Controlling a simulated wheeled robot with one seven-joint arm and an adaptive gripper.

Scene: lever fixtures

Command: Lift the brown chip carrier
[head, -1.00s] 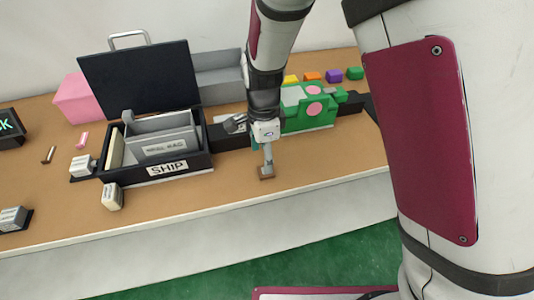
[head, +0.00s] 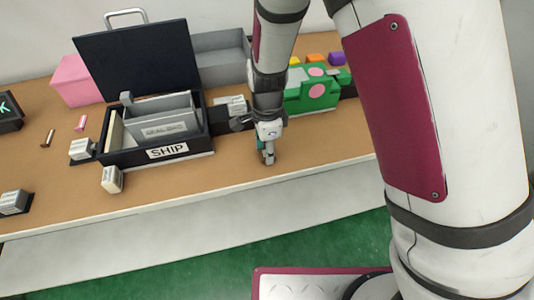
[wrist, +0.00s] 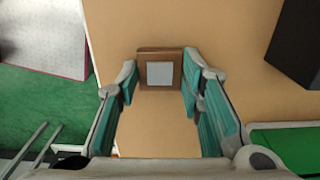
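The brown chip carrier (wrist: 142,54) is a small square brown frame with a light grey chip (wrist: 160,73) in its middle. In the wrist view it lies between the tips of my gripper (wrist: 160,86). One teal-padded finger is on each side of it, very close to its edges; contact is not clear. The fingers are spread and do not appear clamped. In the head view my gripper (head: 267,158) points down at the table, right of the SHIP box, and the carrier is mostly hidden there.
The dark SHIP box (head: 166,152) with raised lid (head: 137,55) stands to the left. A green fixture with pink discs (head: 311,95) stands behind on the right. Small labelled blocks (head: 112,180) sit at the left. The tan tabletop (head: 225,175) around my gripper is mostly clear.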

